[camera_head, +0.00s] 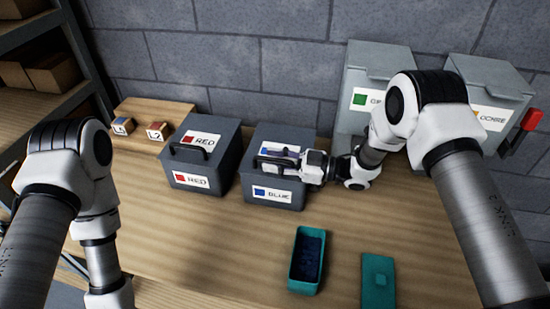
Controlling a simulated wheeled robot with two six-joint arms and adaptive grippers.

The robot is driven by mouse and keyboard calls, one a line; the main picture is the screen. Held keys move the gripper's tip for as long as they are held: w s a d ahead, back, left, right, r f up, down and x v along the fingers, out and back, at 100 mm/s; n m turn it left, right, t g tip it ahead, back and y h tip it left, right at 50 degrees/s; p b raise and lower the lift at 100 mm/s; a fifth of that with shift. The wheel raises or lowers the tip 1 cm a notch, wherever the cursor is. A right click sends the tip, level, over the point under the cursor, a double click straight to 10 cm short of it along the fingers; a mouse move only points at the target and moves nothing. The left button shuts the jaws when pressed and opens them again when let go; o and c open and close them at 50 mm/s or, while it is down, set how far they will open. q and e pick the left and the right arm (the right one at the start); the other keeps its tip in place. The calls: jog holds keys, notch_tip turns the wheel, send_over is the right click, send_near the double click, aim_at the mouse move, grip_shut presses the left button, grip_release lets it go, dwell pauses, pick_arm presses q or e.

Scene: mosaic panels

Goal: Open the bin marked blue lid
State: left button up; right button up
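The bin marked BLUE (260,191) is a dark grey box with a white label and blue square on its front. It stands on the wooden table against the grey block wall. Its lid (275,135) looks shut, with a dark handle (265,163) near the front edge. My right gripper (283,163) comes in from the right, low over the lid at the handle. It hides part of the handle and the lid's label. Whether its fingers are closed around the handle is too small to tell. My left arm reaches down at the left, and its gripper is out of the picture.
A matching RED bin (197,183) stands just left. Two larger grey bins, one green-marked (382,65) and one OCHRE (490,75), stand at the right. A teal open box (295,270) and teal lid (378,290) lie in front. Two small blocks (157,131) sit back left.

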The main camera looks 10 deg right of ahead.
jog(key=shift+d, duration=0.1)
grip_shut()
jog(key=shift+w+r+m, duration=0.2)
jog(key=shift+r+m, duration=0.2)
jog(key=shift+r, duration=0.3)
jog(key=w+d+r+m+p, duration=0.2)
jog(key=w+r+m, duration=0.3)
jog(key=r, duration=0.4)
jog(key=shift+w+m, duration=0.25)
jog(key=shift+m, duration=0.45)
grip_release()
jog(key=shift+a, duration=0.15)
